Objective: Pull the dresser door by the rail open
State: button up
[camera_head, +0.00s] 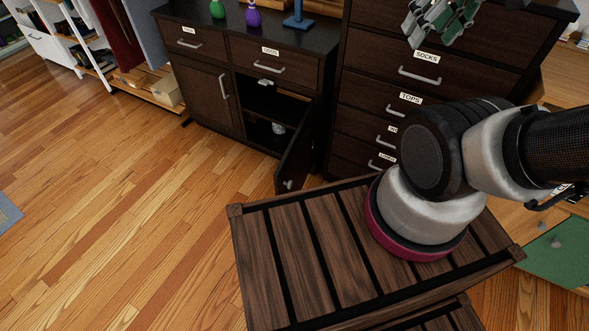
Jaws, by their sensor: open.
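The dark wood dresser (219,63) stands at the back, left of a tall chest of drawers. Its left door (198,92) is shut and has an upright silver rail handle (224,87). Its right door (296,155) stands swung out into the room, with a silver handle (288,184) near its outer lower edge. Shelves with a small pale item (279,128) show inside. My gripper (432,22) is open at the top edge, in front of the tall chest in the picture and apart from both doors. It is partly cut off by the frame.
The tall chest (375,98) has several shut, labelled drawers with silver handles. A green item (217,9), a purple item (253,15) and a blue stand (298,18) are on the dresser top. Wooden floor (130,190) is clear at left. My slatted base fills the foreground.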

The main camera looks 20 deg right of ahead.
aim_at(209, 91)
jog(key=i+j+u, duration=0.2)
jog(key=u, duration=0.2)
jog(key=i+j+u, duration=0.15)
jog(key=u, duration=0.25)
jog(key=i+u, duration=0.3)
jog(key=u, duration=0.15)
jog(key=i+j, duration=0.1)
jog(key=i, duration=0.65)
jog(key=i+z, duration=0.25)
jog(key=z, duration=0.15)
jog(key=i+j+z, duration=0.15)
jog(key=z, duration=0.25)
jog(key=i+j+z, duration=0.2)
jog(key=z, duration=0.2)
jog(key=i+j+z, duration=0.4)
jog(key=j+z, duration=0.2)
jog(key=z, duration=0.2)
jog(key=i, duration=0.05)
